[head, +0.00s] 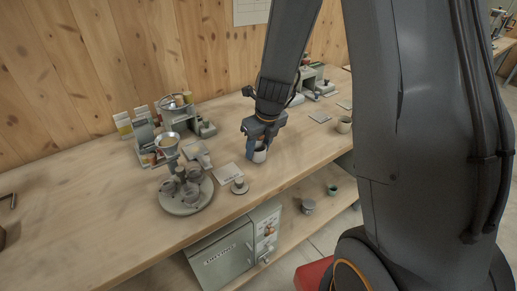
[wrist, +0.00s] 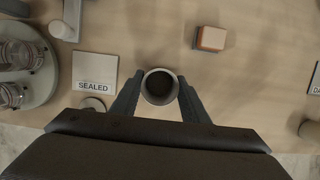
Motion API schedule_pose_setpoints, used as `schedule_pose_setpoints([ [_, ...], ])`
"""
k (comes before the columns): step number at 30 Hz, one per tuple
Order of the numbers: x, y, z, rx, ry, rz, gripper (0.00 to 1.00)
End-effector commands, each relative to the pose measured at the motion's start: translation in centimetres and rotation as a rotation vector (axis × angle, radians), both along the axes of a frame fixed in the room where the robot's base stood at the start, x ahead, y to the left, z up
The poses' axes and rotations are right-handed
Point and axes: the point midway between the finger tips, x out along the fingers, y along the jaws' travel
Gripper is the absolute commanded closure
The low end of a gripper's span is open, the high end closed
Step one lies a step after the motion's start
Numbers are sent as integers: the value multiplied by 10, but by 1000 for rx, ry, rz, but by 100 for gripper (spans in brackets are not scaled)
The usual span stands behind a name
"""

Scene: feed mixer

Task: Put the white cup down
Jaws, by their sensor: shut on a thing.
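The white cup (wrist: 147,76) is upright between the two fingers of my gripper (wrist: 157,98), with its dark inside facing the wrist camera. My gripper is shut on it from both sides. In the head view, my gripper (head: 257,148) points down over the wooden bench, and the cup (head: 260,156) shows partly behind a finger. I cannot tell whether the cup's base touches the bench.
A card marked SEALED (wrist: 95,72) lies left of the cup, beside a round grey stand (head: 185,207) with several jars. An orange and white block (wrist: 211,38) lies beyond the cup to the right. Another cup (head: 344,125) stands near the bench's front edge. Bare bench surrounds the held cup.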

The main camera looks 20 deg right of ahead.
Motion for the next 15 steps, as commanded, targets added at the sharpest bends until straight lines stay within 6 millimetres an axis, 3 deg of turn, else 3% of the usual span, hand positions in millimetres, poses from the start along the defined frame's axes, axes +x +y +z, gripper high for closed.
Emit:
schedule_pose_setpoints([
  [10, 0, 0, -3, 0, 0, -1, 80],
  [11, 0, 0, -3, 0, 0, -1, 57],
  [14, 0, 0, -2, 0, 0, -1, 41],
  [15, 0, 0, -2, 0, 0, -1, 40],
])
